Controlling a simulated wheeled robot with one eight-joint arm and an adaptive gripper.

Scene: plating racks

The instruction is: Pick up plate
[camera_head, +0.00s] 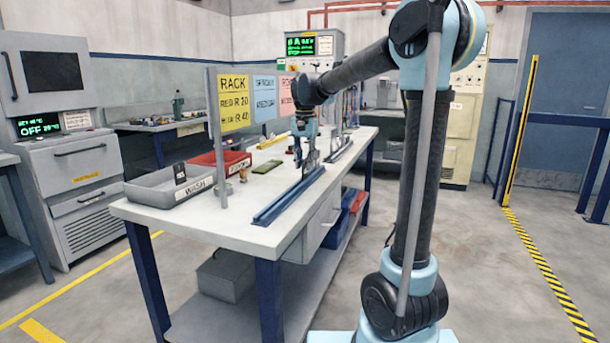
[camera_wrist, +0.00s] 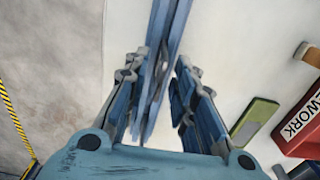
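My gripper (camera_head: 304,160) points down over the white worktable, close to the long blue rail (camera_head: 288,196) along the table's near side. In the wrist view, my gripper (camera_wrist: 159,78) has its two fingers apart. A thin blue-grey piece (camera_wrist: 153,92), perhaps the plate, shows between them with a gap on the right; contact on the left cannot be told. The blue rail (camera_wrist: 172,22) runs on beyond the fingertips. In the head view, the piece at the gripper is too small to make out clearly.
A grey WASH bin (camera_head: 150,196) and a red bin (camera_head: 238,160) stand left of the gripper. A green bar (camera_head: 270,184) lies between the bins and the rail; it also shows in the wrist view (camera_wrist: 256,120). A sign board (camera_head: 235,108) stands above the table.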

